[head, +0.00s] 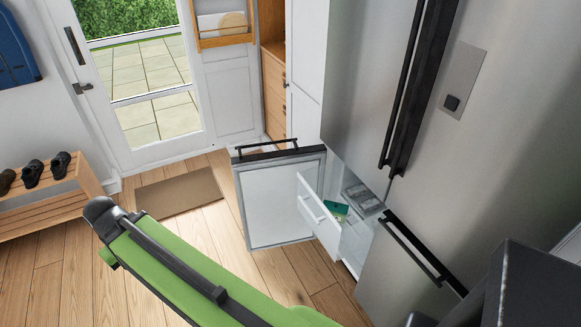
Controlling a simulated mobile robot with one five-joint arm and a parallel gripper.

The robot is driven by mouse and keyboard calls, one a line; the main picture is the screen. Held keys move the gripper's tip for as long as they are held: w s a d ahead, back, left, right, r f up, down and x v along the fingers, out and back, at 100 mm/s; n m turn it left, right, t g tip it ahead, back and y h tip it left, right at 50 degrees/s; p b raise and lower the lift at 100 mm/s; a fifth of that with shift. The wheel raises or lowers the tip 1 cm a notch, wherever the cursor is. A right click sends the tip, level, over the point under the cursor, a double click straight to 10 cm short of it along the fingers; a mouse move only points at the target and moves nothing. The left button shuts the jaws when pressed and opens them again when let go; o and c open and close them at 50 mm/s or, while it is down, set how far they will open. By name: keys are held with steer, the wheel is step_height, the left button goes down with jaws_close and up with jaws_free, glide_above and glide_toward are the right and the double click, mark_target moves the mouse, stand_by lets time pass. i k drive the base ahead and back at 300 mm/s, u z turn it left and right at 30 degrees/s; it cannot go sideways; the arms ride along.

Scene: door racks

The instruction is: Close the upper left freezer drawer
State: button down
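The fridge-freezer (370,80) is a tall steel unit on the right. Its lower left freezer door (280,200) stands swung open, its pale panel facing me and a black bar handle at its top edge. A green package (336,210) and grey packages (362,196) show in or behind the drawer. The drawer's lower part and what lies under it are partly hidden. My green arm crosses the lower left, apart from the drawer in the picture. My gripper is not visible.
The lower right freezer door (402,285) is shut, with a black handle (415,252). A shoe rack (45,205) stands at the left. A brown mat (180,193) lies before the glass door (145,85). Wooden floor between the mat and the open freezer door is clear.

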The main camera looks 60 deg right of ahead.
mark_target(303, 208)
steer(key=z, duration=0.55)
steer(key=i, duration=1.15)
